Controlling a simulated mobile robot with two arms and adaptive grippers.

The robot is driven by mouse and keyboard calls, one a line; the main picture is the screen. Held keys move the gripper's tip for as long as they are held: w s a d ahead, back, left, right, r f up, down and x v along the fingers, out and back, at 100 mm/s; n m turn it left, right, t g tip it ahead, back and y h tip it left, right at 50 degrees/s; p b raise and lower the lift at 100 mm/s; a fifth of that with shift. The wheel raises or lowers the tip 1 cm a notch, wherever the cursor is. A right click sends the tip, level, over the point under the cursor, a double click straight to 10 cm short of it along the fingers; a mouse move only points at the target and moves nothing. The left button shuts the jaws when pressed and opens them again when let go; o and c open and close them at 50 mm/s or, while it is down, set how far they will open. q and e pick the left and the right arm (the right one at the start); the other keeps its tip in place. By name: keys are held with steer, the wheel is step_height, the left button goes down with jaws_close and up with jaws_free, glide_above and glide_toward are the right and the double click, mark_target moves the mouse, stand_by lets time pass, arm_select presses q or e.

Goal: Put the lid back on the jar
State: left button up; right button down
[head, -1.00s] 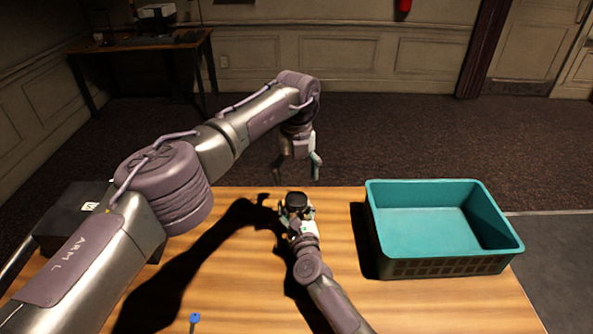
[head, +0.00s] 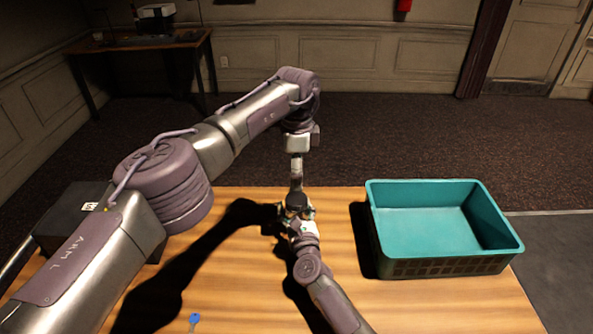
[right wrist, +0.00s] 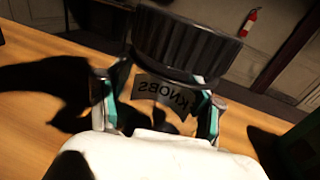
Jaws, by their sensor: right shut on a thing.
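The jar shows in the right wrist view, with its KNOBS label (right wrist: 165,95) facing my right gripper (right wrist: 158,118). That gripper is shut on the jar, one finger on each side. A dark ribbed lid (right wrist: 188,45) is on the jar's top; whether it is fully seated I cannot tell. In the head view the lid (head: 296,201) is a dark disc over my right gripper. My left gripper (head: 296,184) points down right at the lid's far side, seen edge-on, so its finger gap is hidden. Contact with the lid is unclear.
A teal crate (head: 440,187) stands empty on the right of the wooden table (head: 235,300). A dark box (head: 72,212) is at the left, partly behind my left arm. A blue-headed key (head: 194,319) lies near the front. The table's middle front is clear.

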mark_target(296, 198)
arm_select(q)
steer(key=shift+f, duration=4)
